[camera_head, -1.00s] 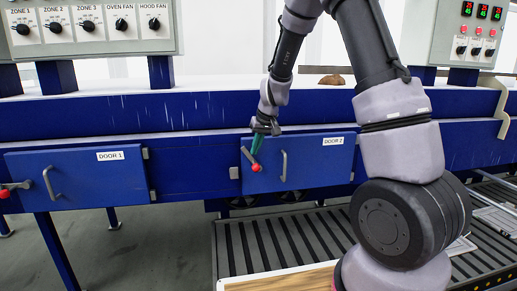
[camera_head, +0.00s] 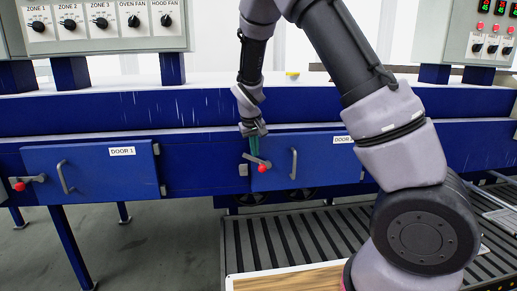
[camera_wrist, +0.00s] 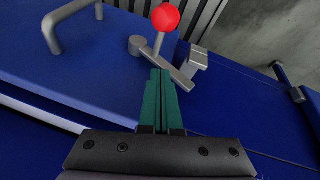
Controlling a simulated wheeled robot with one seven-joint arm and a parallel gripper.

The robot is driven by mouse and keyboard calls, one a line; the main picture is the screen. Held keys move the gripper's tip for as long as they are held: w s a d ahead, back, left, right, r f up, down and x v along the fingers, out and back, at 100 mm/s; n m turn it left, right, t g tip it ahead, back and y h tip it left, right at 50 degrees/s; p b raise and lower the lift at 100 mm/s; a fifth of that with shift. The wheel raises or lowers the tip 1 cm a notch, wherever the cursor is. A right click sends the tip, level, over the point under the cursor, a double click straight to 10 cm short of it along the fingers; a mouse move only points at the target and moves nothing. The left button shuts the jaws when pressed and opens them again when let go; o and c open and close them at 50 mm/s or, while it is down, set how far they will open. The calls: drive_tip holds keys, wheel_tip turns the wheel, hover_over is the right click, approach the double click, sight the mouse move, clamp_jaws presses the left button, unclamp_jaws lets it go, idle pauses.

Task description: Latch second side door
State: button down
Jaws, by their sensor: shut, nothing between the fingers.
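The second side door, DOOR 2 (camera_head: 320,172), is a blue panel that looks shut in its frame. Its latch lever (camera_head: 257,161) carries a red ball knob (camera_head: 262,168) at the door's left edge. In the wrist view the grey lever (camera_wrist: 165,65) reaches across to a bracket (camera_wrist: 196,57) at the door edge, and the red ball (camera_wrist: 165,17) stands up beyond it. My gripper (camera_head: 257,152) points down at the latch. Its green fingers (camera_wrist: 160,100) are shut and empty, their tips at or very near the lever; contact cannot be told.
DOOR 1 (camera_head: 95,170) with its own red-knobbed latch (camera_head: 20,186) is to the left. The door handle (camera_head: 293,163) stands out beside the latch. A roller conveyor (camera_head: 290,235) runs below, with a wooden board (camera_head: 290,278) in front.

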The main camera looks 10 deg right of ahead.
sight(248, 157)
drive_tip(key=shift+a+f+n+h, duration=0.3)
drive_tip(key=shift+a+f+h, duration=0.4)
drive_tip(key=shift+h, duration=0.3)
drive_tip(key=shift+a+f+h, duration=0.2)
drive_tip(key=shift+a+h, duration=0.15)
drive_tip(key=shift+h, duration=0.75)
drive_tip(key=shift+d+f, duration=0.1)
drive_tip(key=shift+a+f, duration=0.3)
drive_tip(key=shift+f, duration=0.1)
